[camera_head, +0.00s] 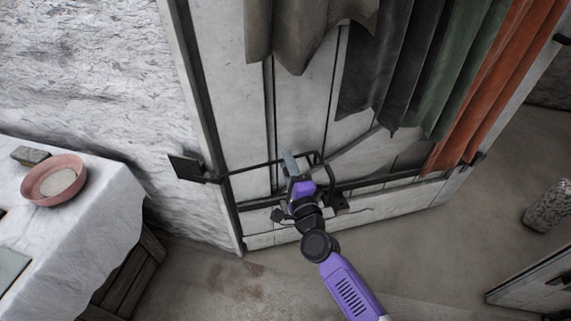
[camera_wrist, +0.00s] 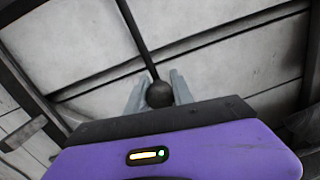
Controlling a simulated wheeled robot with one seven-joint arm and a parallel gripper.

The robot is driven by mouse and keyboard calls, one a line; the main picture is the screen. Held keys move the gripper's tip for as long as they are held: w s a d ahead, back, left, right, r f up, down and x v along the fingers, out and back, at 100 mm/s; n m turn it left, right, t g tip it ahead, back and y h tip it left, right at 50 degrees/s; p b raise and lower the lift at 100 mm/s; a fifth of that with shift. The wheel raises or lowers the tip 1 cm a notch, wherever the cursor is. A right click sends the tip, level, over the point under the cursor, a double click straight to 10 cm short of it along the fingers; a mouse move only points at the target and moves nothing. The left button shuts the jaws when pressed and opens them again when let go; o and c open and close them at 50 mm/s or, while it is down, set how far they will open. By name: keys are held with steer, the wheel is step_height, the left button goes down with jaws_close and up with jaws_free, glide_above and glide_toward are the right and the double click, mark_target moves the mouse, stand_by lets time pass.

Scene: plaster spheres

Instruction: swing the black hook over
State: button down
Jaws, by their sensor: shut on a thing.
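The black hook shows in the wrist view as a thin dark rod ending in a round ball (camera_wrist: 159,94). The ball sits between the two grey fingers of my gripper (camera_wrist: 158,92), which are shut on it. In the head view my gripper (camera_head: 291,163) is at the white plank door (camera_head: 300,100), low on its face. A thin black bar (camera_head: 252,168) runs there from the left edge of the door to my gripper. My fingers and wrist hide where the ball meets the door, and I cannot tell how the far end is fixed.
Grey, black, green and orange cloths (camera_head: 465,75) hang over the door's upper right. A dark plate (camera_head: 187,168) juts out at the door's left edge. A white-clothed table (camera_head: 95,215) with a pink bowl (camera_head: 54,180) stands at left. Bare floor lies in front of the door.

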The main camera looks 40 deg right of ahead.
steer(key=shift+f+b, duration=0.3)
steer(key=shift+f, duration=0.15)
steer(key=shift+f+m, duration=0.1)
steer(key=shift+m, duration=0.2)
steer(key=c, duration=1.1)
jaws_free()
steer(key=v, duration=0.7)
steer(key=shift+s+a, duration=0.2)
steer(key=shift+s, duration=0.15)
